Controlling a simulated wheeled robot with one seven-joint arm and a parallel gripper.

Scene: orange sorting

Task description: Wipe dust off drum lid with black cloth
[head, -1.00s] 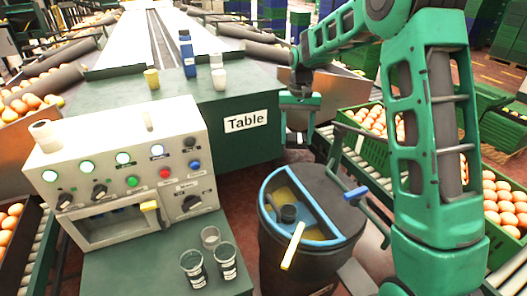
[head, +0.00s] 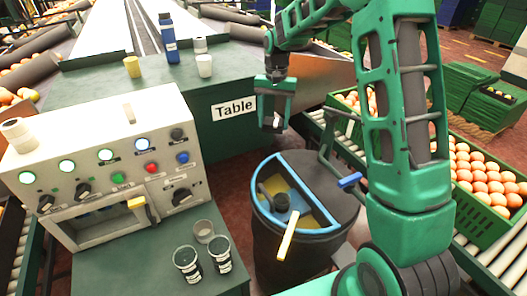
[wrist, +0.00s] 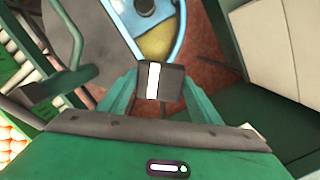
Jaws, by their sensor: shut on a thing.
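The dark drum (head: 290,255) stands in the middle of the head view. Its dark lid (head: 325,180) covers the far right half; the other half is open, with a blue rim (head: 262,162) and a yellow handle. I cannot make out dust on the lid. My gripper (head: 274,120) is above and beyond the drum, in front of the green table. In the wrist view it is shut on a dark, block-like piece with a white stripe (wrist: 173,86); I cannot tell whether this is the black cloth. The blue rim also shows there (wrist: 180,20), beyond the fingertips.
A control box (head: 110,160) stands at the left, with several dark-banded cups (head: 188,264) in front. The table (head: 225,140) behind carries bottles and cups.

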